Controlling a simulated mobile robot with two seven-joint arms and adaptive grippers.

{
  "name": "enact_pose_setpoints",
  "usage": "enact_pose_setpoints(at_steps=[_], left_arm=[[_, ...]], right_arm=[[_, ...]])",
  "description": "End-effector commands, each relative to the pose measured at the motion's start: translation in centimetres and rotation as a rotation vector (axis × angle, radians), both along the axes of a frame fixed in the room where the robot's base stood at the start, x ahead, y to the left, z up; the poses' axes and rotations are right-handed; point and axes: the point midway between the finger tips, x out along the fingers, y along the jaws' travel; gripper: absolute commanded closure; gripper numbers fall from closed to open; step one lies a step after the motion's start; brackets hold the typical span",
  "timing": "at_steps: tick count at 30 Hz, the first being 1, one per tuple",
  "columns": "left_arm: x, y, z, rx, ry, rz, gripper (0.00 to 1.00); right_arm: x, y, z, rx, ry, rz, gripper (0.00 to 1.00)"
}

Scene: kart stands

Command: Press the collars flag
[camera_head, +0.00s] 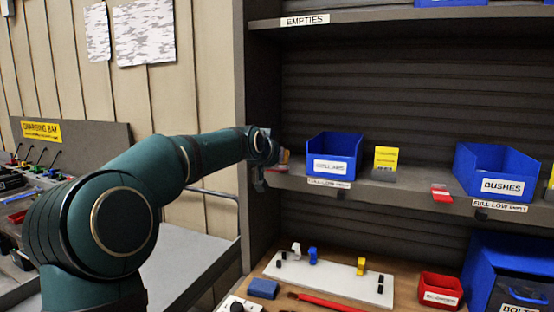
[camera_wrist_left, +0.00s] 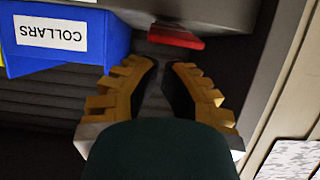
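The blue bin labelled COLLARS (camera_head: 335,145) stands on the middle shelf. In the left wrist view the bin (camera_wrist_left: 75,65) is upside down at upper left. A red flag (camera_wrist_left: 175,37) lies beside it at the shelf edge, just beyond my fingertips. My left gripper (camera_head: 272,155) is at the shelf's left end, left of the bin. In the wrist view its yellow fingers (camera_wrist_left: 160,66) show a narrow gap with nothing between them. Whether they touch the flag is unclear. My right gripper is out of view.
A yellow card (camera_head: 386,158) stands right of the bin. Another red flag (camera_head: 441,193) lies on the shelf edge near the BUSHES bin (camera_head: 497,170). The cabinet's side panel (camera_head: 254,80) is close by my gripper. Below are a white board (camera_head: 335,285) and a red bin (camera_head: 440,288).

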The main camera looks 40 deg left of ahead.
Motion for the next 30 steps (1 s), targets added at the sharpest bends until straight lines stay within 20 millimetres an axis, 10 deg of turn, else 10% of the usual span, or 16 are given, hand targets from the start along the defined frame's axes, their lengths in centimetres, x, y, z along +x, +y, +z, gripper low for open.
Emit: enact_pose_setpoints(at_steps=[5, 18, 30], left_arm=[[0.0, -0.1, 3.3, 0.0, -0.002, 0.0, 1.0], [-7.8, -1.9, 1.8, 0.001, -0.001, 0.0, 1.0], [-9.7, -2.4, 1.5, 0.0, 0.0, 0.0, 1.0]], right_arm=[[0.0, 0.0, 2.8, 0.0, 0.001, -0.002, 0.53], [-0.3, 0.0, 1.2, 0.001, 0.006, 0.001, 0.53], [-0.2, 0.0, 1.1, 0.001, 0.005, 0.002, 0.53]])
